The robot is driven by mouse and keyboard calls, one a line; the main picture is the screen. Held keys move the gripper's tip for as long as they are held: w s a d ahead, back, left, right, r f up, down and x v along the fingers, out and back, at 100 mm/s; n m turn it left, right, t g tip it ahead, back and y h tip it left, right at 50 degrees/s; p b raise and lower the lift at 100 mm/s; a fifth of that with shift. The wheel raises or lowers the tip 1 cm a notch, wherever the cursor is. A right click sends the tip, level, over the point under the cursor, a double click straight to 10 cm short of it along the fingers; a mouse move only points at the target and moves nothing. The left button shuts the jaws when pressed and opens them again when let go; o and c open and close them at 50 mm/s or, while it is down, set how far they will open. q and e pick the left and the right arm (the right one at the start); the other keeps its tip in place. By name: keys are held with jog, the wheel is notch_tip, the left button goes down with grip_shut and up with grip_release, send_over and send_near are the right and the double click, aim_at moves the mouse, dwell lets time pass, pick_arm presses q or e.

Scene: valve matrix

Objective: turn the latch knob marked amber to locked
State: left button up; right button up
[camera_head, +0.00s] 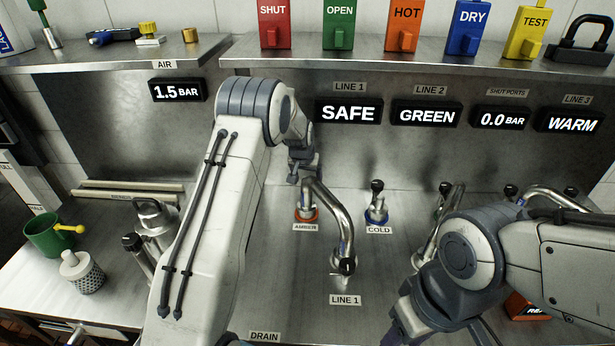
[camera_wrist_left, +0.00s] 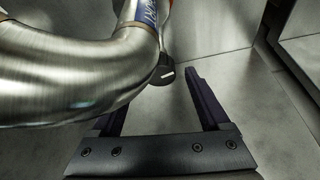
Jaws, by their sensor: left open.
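The amber valve (camera_head: 306,214) is a short steel fitting with an orange-red ring, above the label AMBER (camera_head: 306,227). Its top is hidden in the head view by my left gripper (camera_head: 303,177), which is directly above or behind it. In the left wrist view my left gripper (camera_wrist_left: 158,92) is open, with two dark fingers spread and nothing between them. A black knob end with a white mark (camera_wrist_left: 164,74) shows just beyond the fingers; I cannot tell which valve it belongs to. My right gripper (camera_head: 405,325) is partly hidden under its arm at the lower right.
A curved steel spout (camera_head: 341,225) stands right beside the amber valve and fills the left of the wrist view (camera_wrist_left: 70,75). The cold valve (camera_head: 377,207) with a black knob is to its right. A display reads SAFE (camera_head: 348,112). A green mug (camera_head: 48,235) stands far left.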

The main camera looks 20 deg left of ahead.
pick_arm(q)
grip_shut()
jog(key=shift+f+m+h+b, duration=0.25)
jog(key=shift+m+h+b, duration=0.15)
jog(key=shift+m+b, duration=0.6)
jog(key=shift+r+m+b, duration=0.15)
jog(key=shift+m+b, duration=0.25)
jog(key=shift+m, duration=0.2)
grip_release()
jog(key=shift+r, duration=0.1)
